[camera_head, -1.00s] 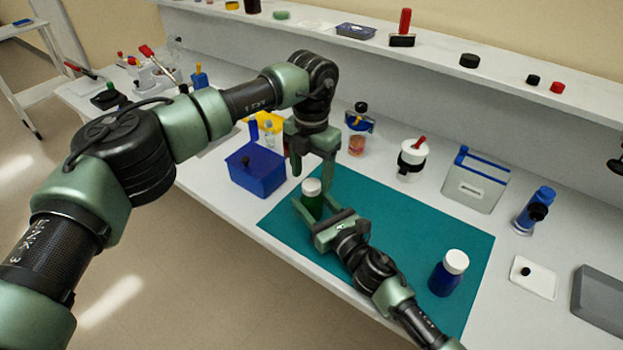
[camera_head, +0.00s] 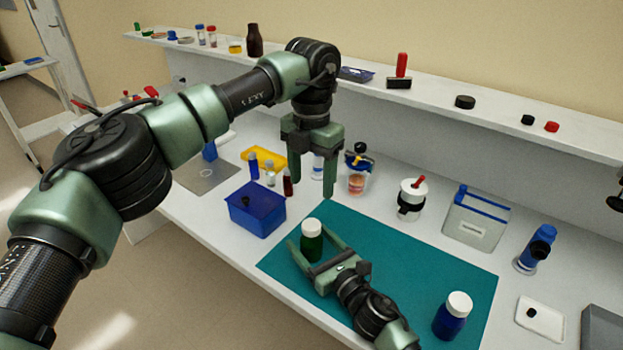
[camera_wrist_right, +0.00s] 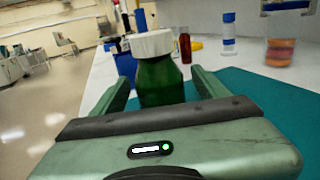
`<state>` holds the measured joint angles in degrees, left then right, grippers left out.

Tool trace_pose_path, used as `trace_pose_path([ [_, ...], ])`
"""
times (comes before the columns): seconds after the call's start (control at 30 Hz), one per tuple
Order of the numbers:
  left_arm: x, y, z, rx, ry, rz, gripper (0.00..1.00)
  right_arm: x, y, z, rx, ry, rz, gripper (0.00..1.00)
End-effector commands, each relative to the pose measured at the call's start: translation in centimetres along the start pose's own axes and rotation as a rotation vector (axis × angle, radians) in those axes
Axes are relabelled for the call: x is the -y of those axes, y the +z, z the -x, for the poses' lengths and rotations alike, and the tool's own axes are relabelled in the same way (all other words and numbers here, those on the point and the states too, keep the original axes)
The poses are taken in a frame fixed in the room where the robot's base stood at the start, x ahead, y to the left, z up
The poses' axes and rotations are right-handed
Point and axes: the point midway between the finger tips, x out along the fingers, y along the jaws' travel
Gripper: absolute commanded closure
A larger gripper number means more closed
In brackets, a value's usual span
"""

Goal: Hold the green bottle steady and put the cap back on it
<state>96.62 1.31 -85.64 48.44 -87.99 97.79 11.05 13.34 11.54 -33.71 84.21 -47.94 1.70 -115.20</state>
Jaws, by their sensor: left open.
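The green bottle (camera_head: 312,250) stands upright near the left end of the teal mat (camera_head: 385,250), and its white cap (camera_head: 312,226) sits on its neck. My right gripper (camera_head: 310,237) is low over the mat with its fingers open on either side of the bottle. In the right wrist view the green bottle (camera_wrist_right: 160,82) stands between the fingers with gaps on both sides, and its white cap (camera_wrist_right: 152,43) looks level. Whether the cap is tight cannot be seen. My left gripper (camera_head: 314,186) is open and empty, pointing down above and behind the bottle.
A blue bottle with a white cap (camera_head: 453,316) stands at the mat's right front. A blue box (camera_head: 256,210) is left of the mat. Small vials, a jar (camera_head: 356,184) and a white container (camera_head: 411,200) stand behind. The middle of the mat is clear.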

Motion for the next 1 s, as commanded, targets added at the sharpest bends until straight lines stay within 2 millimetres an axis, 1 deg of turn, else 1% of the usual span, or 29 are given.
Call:
trace_pose_path([
  [0.27,0.0,0.0,0.0,0.0,0.0,0.0,0.37,0.0,0.0,0.0,0.0,0.0,0.0,0.25],
  [0.37,0.0,0.0,-0.1,0.0,0.0,0.0,0.37,0.1,-0.1,0.5,-0.001,-0.001,0.001,0.25],
  [0.47,0.0,0.0,-0.2,0.0,0.0,0.0,0.37,0.0,-0.2,1.9,-0.002,0.0,0.003,0.25],
  [0.7,0.0,0.0,-0.8,0.0,0.0,0.0,0.37,0.0,-0.3,6.0,-0.002,0.0,0.0,0.25],
  [0.83,0.0,0.0,-1.0,0.0,0.0,0.0,0.37,0.0,-0.1,7.3,0.0,0.0,0.001,0.25],
  [1.0,0.0,0.0,-1.0,0.0,0.0,0.0,0.37,0.0,0.0,7.8,0.0,0.0,0.0,0.25],
])
